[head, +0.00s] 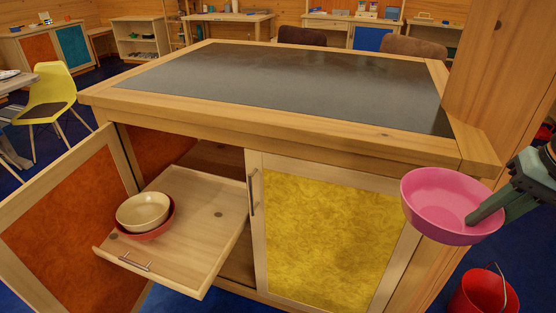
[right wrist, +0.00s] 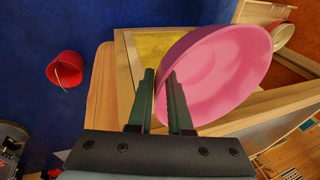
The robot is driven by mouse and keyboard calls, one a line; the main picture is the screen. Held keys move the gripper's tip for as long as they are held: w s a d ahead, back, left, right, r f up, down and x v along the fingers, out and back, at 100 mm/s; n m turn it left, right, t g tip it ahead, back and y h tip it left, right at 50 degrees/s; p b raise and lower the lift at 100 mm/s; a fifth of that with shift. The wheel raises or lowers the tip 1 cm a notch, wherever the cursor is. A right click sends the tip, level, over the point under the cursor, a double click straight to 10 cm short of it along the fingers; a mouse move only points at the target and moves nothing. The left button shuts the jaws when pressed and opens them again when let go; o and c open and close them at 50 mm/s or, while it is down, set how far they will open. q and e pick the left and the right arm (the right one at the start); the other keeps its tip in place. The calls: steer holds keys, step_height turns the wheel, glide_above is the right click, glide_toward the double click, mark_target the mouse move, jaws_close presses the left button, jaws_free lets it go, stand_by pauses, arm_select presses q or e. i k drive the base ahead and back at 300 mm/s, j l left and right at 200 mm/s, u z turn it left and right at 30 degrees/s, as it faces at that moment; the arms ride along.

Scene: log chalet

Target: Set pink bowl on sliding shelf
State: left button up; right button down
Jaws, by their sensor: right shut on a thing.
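The pink bowl (head: 440,200) is at the right of the head view, held up in front of the cabinet's right corner. My right gripper (head: 482,214) is shut on the bowl's rim, and the bowl looks empty. In the right wrist view the pink bowl (right wrist: 215,75) has its near wall between the two fingers (right wrist: 163,100). The sliding shelf (head: 205,240) is pulled out of the cabinet at the lower left. A beige bowl (head: 143,208) sits in a red bowl (head: 150,235) on the shelf's left part. My left gripper is not in view.
The orange cabinet door (head: 70,230) stands open left of the shelf. The yellow door (head: 330,235) is shut, with its handle beside the shelf. The dark countertop (head: 280,85) is bare. A red bucket (head: 480,293) stands on the blue floor. The shelf's right part is free.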

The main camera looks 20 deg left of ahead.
mark_target(199, 244)
steer(key=j+u, duration=0.3)
steer(key=i+j+u, duration=0.25)
steer(key=j+u, duration=0.3)
steer(key=j, duration=0.15)
steer(key=i+j+u, duration=0.3)
steer(key=k+l, duration=0.05)
